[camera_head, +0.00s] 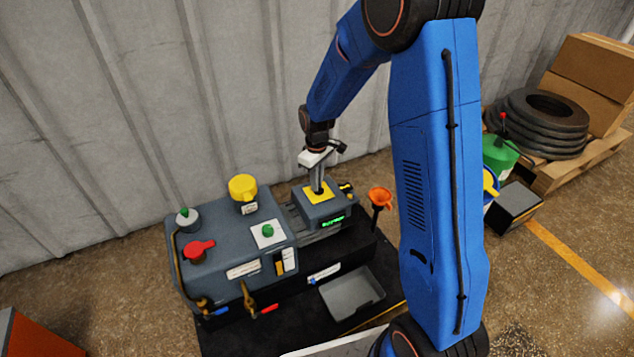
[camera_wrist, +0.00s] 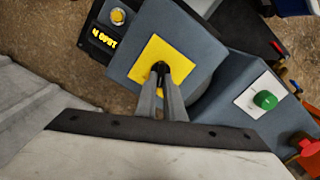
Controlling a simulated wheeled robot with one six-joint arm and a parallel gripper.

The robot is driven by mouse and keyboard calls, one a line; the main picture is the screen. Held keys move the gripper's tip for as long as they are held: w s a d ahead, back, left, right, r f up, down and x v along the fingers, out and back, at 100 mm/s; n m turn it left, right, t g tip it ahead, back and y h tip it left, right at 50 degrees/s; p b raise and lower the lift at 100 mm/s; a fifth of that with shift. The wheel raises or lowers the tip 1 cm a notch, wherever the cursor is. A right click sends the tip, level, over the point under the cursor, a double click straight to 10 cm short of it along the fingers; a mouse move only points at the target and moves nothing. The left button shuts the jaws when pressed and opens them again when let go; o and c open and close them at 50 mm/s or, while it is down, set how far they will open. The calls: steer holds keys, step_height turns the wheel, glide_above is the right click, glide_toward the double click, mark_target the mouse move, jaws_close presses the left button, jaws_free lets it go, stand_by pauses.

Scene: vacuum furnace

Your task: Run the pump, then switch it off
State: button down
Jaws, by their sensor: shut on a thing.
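The grey pump unit (camera_head: 235,245) stands on a black base by the wall. Its smaller box (camera_head: 325,211) carries a yellow plate (camera_head: 311,187), which also shows in the wrist view (camera_wrist: 146,62). My gripper (camera_head: 318,190) points down at this plate. In the wrist view its fingers (camera_wrist: 161,78) are closed together on a small black switch (camera_wrist: 160,67) in the plate's middle. The fingers hide most of the switch, so I cannot tell its position. A green lit display (camera_head: 333,221) is on the box's front.
A green button (camera_head: 268,230) on a white plate, a red handle (camera_head: 199,248) and a yellow cap (camera_head: 243,187) sit on the pump body. An orange funnel (camera_head: 380,197) stands right of the box. A grey tray (camera_head: 352,292) lies in front.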

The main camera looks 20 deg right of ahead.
steer(key=shift+n, duration=0.4)
steer(key=c, duration=1.9)
jaws_free()
steer(key=shift+o, duration=0.2)
step_height(320, 180, up, 18)
steer(key=shift+f, duration=0.25)
